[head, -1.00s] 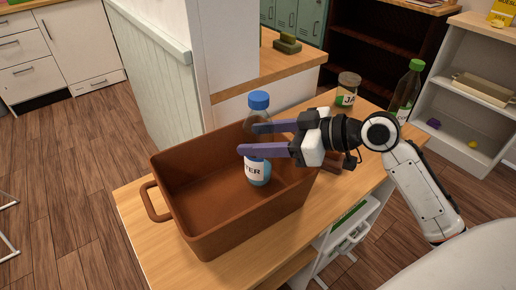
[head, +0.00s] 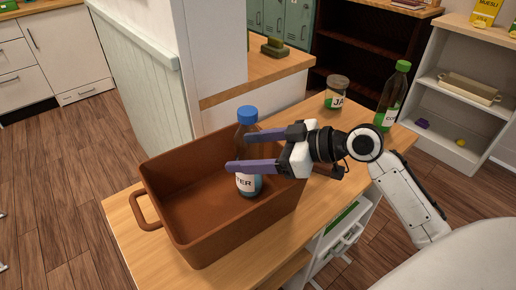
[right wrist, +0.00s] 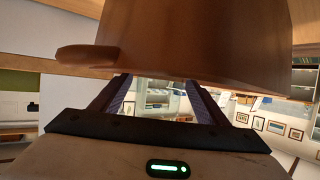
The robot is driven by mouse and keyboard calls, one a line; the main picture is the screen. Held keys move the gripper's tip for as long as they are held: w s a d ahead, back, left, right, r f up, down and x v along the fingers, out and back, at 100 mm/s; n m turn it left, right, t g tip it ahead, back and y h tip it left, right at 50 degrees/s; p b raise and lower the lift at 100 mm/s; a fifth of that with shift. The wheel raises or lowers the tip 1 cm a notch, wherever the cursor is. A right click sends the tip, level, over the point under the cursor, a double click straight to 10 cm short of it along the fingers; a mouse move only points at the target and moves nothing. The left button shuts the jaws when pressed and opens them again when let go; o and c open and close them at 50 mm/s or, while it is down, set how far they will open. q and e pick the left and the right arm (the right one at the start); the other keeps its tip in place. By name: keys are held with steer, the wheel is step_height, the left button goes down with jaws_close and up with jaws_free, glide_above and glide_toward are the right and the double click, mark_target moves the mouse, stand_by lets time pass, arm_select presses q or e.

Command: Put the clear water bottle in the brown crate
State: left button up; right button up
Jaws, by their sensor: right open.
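The clear water bottle (head: 247,183) has a blue cap and a white label. It stands about upright inside the brown crate (head: 205,240), toward its right end. My right gripper (head: 238,152) is open at the bottle's upper body. Its lower finger crosses in front of the bottle, just above the label. In the right wrist view the open fingers (right wrist: 160,98) show below a large brown surface, apparently the crate (right wrist: 190,40) with its handle. The bottle cannot be made out there. My left gripper is not in view.
The crate sits on a wooden counter (head: 318,206). A jar (head: 336,93) and a green-capped bottle (head: 390,105) stand on the counter behind my right arm. A white wall post (head: 212,60) rises behind the crate. A shelf unit (head: 455,110) stands at the right.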

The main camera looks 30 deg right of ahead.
steer(key=shift+s+d+r, duration=0.2)
steer(key=shift+d, duration=0.05)
steer(key=v, duration=1.1)
steer(key=shift+b, duration=0.3)
